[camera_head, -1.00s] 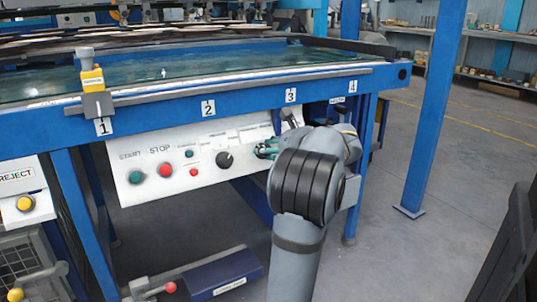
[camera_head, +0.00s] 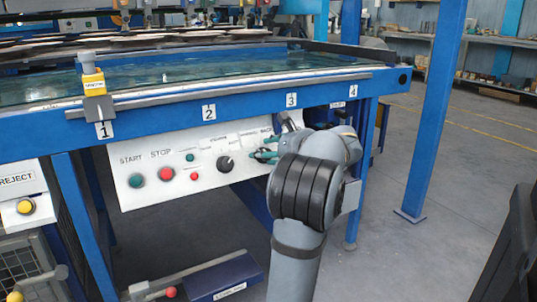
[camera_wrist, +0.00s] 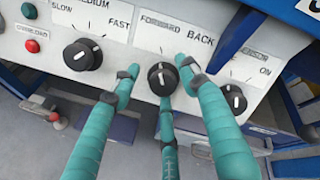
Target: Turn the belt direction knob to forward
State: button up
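The belt direction knob (camera_wrist: 163,78) is a round black knob under a label reading FORWARD on the left and BACK on the right. In the wrist view its white mark looks roughly upright. My gripper (camera_wrist: 157,68) has three teal fingers and is open around the knob. One finger is to the knob's left with a visible gap, one is close at its right edge, and one is just below it. I cannot tell whether these last two touch it. In the head view my gripper (camera_head: 265,155) is at the panel, and my wrist and the fingers hide the knob.
The white panel (camera_head: 148,187) also has a speed knob (camera_wrist: 83,55) to the left, another knob (camera_wrist: 233,98) labelled ON to the right, a green START button (camera_head: 137,180) and a red STOP button (camera_head: 166,174). A blue beam (camera_head: 160,117) runs above the panel.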

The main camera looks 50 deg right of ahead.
jog(key=shift+s+d+f, duration=0.1)
jog(key=v, duration=1.2)
jog(key=x, duration=1.2)
jog(key=shift+m, duration=0.3)
jog(key=shift+f, duration=0.1)
